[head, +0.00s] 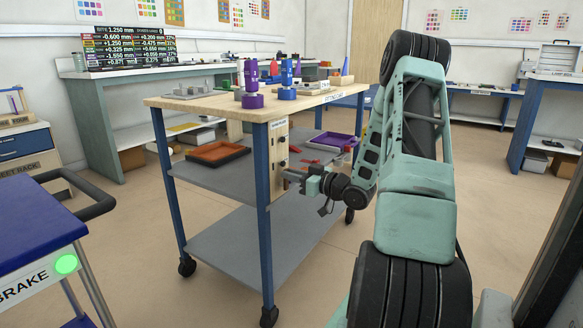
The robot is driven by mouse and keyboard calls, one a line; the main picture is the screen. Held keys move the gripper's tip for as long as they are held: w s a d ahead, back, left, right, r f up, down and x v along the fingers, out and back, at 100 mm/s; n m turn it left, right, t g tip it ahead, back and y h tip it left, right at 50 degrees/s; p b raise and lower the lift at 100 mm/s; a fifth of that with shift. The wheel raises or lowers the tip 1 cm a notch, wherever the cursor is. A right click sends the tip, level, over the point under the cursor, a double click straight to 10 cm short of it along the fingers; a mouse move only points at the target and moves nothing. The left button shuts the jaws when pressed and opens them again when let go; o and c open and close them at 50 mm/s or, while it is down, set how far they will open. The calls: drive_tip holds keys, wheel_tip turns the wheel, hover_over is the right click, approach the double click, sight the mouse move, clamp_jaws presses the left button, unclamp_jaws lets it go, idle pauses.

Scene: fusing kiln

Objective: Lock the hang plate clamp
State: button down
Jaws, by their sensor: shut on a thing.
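A pale wooden hang plate (278,148) stands upright on the near right leg of the wheeled cart, with a small label at its top and dark fittings down its face. My gripper (290,174) reaches in from the right and is at the lower part of this plate. It is shut on a small part there, which appears to be the hang plate clamp. The fingers and wrist cover most of the clamp, so whether it is locked cannot be told.
The cart's wooden top (210,103) holds purple and blue tools near its front corner. An orange tray (217,153) and a purple tray (335,140) lie on its middle shelf. A blue trolley (35,235) stands at the left. Floor between is clear.

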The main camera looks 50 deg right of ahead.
idle(0.3)
drive_tip(key=c, duration=1.4)
unclamp_jaws()
drive_tip(key=shift+o, duration=0.2)
drive_tip(key=shift+s, duration=0.1)
drive_tip(key=s+d+p, duration=0.1)
drive_tip(key=s+p, duration=0.3)
drive_tip(key=s, duration=1.3)
drive_tip(key=shift+s+d, duration=0.15)
